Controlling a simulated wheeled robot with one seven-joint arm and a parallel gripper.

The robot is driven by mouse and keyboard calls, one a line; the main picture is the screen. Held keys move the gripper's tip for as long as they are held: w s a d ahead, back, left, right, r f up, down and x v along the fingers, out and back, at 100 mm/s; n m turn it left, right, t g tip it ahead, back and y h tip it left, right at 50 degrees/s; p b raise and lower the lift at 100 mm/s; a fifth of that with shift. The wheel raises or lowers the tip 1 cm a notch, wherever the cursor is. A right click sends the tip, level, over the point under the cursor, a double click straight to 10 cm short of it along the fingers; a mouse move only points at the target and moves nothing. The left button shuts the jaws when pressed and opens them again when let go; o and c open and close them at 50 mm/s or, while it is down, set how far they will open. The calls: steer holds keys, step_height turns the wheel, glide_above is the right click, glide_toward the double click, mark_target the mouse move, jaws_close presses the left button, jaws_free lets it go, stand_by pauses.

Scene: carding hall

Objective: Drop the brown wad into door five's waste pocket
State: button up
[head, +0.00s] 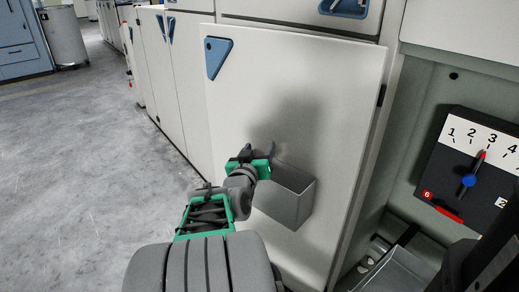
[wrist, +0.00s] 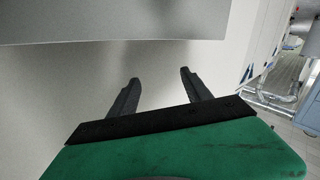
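My gripper (head: 259,152) is at the upper left corner of a grey, open-topped pocket (head: 290,202) on a pale door (head: 300,75). In the wrist view, my gripper (wrist: 157,80) has its two dark fingers apart, with nothing between them. A plain grey surface fills the top of that view; I cannot tell whether it is the pocket. No brown wad shows in either view. The inside of the pocket is mostly hidden. No number is readable on the door, which has a blue triangular plate (head: 216,56) at its upper left.
To the right, a recess holds a black dial panel (head: 470,165) with a red-tipped pointer and a red lever. Below it is a grey tray (head: 400,272) with pale scraps beside it. More pale doors run back on the left. Grey floor (head: 85,170) is clear at left.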

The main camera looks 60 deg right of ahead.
steer(key=shift+a, duration=0.15)
steer(key=p+v, duration=0.1)
steer(key=v, duration=0.6)
steer(key=shift+a, duration=0.25)
steer(key=shift+s, duration=0.1)
